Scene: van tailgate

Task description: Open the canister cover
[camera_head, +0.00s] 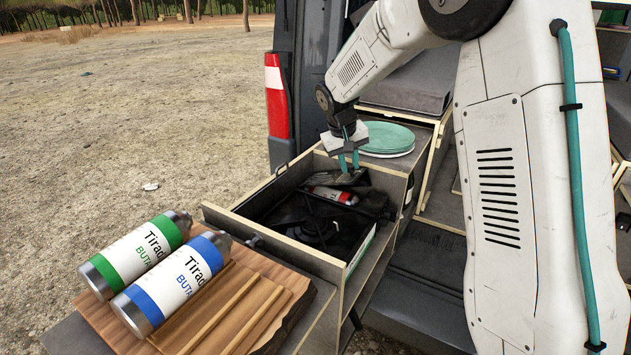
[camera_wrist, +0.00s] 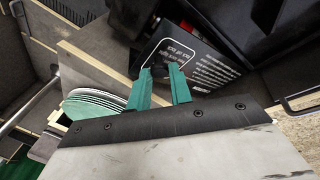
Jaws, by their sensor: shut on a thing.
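The canister cover (camera_head: 349,179) is a dark panel at the back end of the camp stove (camera_head: 318,232). It looks raised and tilted, and a red and white canister (camera_head: 333,195) shows beneath it. My gripper (camera_head: 348,166) comes down from above with its teal fingers at the cover's upper edge, shut on it. In the wrist view the fingers of my gripper (camera_wrist: 163,72) meet the cover (camera_wrist: 205,68), a dark panel with white print. The exact contact is small and partly hidden by the fingers.
The stove sits in a pulled-out wooden drawer (camera_head: 240,224). Green plates (camera_head: 388,138) are stacked behind it. A green-banded canister (camera_head: 137,254) and a blue-banded canister (camera_head: 172,284) lie on wooden boards (camera_head: 250,312) at the front left. The van's side and red tail light (camera_head: 277,110) stand close behind.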

